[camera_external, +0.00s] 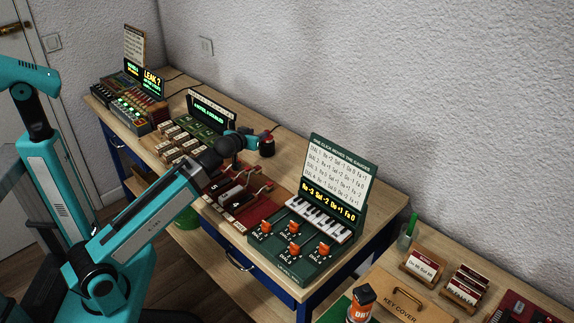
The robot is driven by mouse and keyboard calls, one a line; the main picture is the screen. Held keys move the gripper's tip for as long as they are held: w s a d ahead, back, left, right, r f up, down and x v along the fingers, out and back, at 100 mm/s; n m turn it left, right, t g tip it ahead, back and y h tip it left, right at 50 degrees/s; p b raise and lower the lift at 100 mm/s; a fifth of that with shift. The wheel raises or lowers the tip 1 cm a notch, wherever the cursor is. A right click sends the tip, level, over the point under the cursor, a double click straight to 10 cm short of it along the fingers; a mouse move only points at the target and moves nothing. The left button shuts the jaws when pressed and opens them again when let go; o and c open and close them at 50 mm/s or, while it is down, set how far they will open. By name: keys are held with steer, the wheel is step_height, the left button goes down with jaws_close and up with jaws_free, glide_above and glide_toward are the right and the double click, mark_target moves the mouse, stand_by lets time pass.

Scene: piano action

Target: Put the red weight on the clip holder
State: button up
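My gripper (262,142) is small in this view, reaching over the back half of the long desk, to the right of the green lit panel. A dark object with a reddish part (267,149) shows at its tip. It may be the red weight, but I cannot tell whether the fingers are shut on it. A dark red tray (240,221) with pale metal pieces lies below the gripper, partly hidden by my arm. I cannot tell for sure which thing is the clip holder.
A green dial console (290,262) with orange knobs and small piano keys stands right of the tray. Lit panels (147,78) are at the far left. A second table holds card stands (422,267), a key cover (405,305) and an orange bottle (361,304).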

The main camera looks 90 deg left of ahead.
steer(key=shift+s+d+b, duration=0.3)
steer(key=shift+d+b, duration=0.55)
steer(key=shift+b, duration=2.55)
steer(key=shift+s+d+r+b, duration=0.1)
steer(key=shift+d+r+b, duration=0.1)
steer(key=shift+b, duration=0.1)
steer(key=shift+a+t, duration=0.1)
steer(key=shift+t, duration=0.2)
